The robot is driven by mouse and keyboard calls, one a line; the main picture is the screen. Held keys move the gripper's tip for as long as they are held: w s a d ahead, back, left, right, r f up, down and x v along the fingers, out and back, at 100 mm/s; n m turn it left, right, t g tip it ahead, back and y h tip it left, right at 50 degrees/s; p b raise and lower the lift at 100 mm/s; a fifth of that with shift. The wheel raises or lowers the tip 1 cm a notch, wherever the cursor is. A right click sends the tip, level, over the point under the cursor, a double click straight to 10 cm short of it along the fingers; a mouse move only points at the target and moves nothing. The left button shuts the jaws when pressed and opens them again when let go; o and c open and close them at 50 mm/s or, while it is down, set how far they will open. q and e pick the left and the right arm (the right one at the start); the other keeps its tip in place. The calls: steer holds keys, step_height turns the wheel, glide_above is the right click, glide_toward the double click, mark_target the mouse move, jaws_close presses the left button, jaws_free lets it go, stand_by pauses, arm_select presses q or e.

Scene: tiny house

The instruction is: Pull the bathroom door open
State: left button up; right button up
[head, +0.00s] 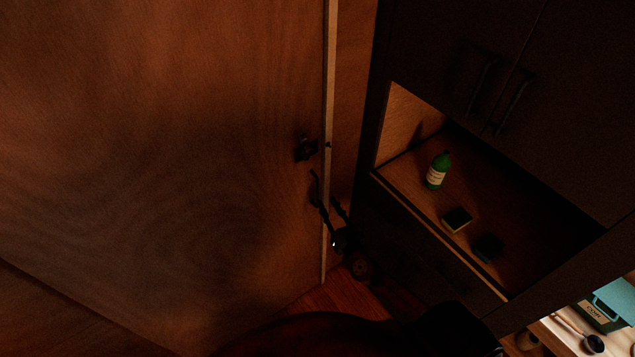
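The brown wooden bathroom door (180,130) fills the left half of the head view. Its dark knob (306,150) sits close to the pale vertical door edge (328,90). My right gripper (327,192) is below the knob at this edge, with its fingers apart. One finger lies over the door's front face and the other is to the right of the pale edge. The picture is too dark to tell whether either finger touches the door. My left gripper is not in view.
A dark cabinet stands close to the right of the door. Its open shelf (520,215) holds a green bottle (438,171) and two sponges (456,220). A lit surface with small items is at the lower right. A little wooden floor (335,299) shows below the gripper.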

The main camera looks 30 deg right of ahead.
mark_target(317, 187)
steer(key=shift+n, duration=0.5)
steer(key=w, duration=0.2)
steer(key=w+r+p, duration=0.1)
steer(key=w, duration=0.2)
steer(key=w+r, duration=0.1)
steer(key=w, duration=0.1)
steer(key=shift+w+r, duration=0.15)
steer(key=shift+w, duration=0.25)
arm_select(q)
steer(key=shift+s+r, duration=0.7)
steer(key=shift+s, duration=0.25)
arm_select(e)
jaws_close()
